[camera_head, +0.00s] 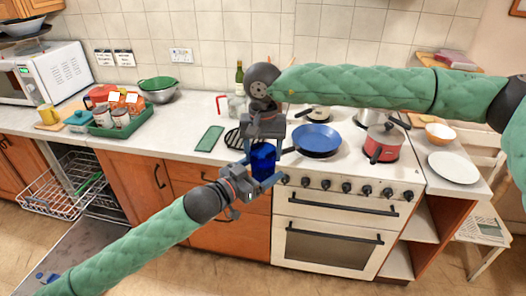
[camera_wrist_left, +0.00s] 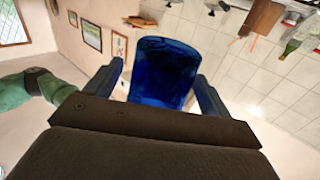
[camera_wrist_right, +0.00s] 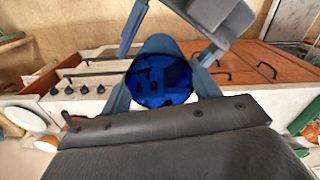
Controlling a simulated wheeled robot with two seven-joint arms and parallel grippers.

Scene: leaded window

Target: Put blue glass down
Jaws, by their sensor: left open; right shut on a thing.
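The blue glass (camera_head: 263,159) is held in the air in front of the counter edge, left of the stove. My right gripper (camera_head: 268,147) comes from above and is shut on it; in the right wrist view the glass (camera_wrist_right: 160,80) sits between both fingers. My left gripper (camera_head: 250,180) is open beside the glass, from the lower left. In the left wrist view the glass (camera_wrist_left: 165,72) stands between its spread fingers, with a gap visible at the sides. The grippers partly hide the glass in the head view.
The counter (camera_head: 180,135) has bare room around a green mat (camera_head: 209,138). A dark round trivet (camera_head: 234,138) lies near the stove. A blue pan (camera_head: 316,139) and a red pot (camera_head: 383,142) stand on the stove. An open dishwasher rack (camera_head: 75,185) is at the left.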

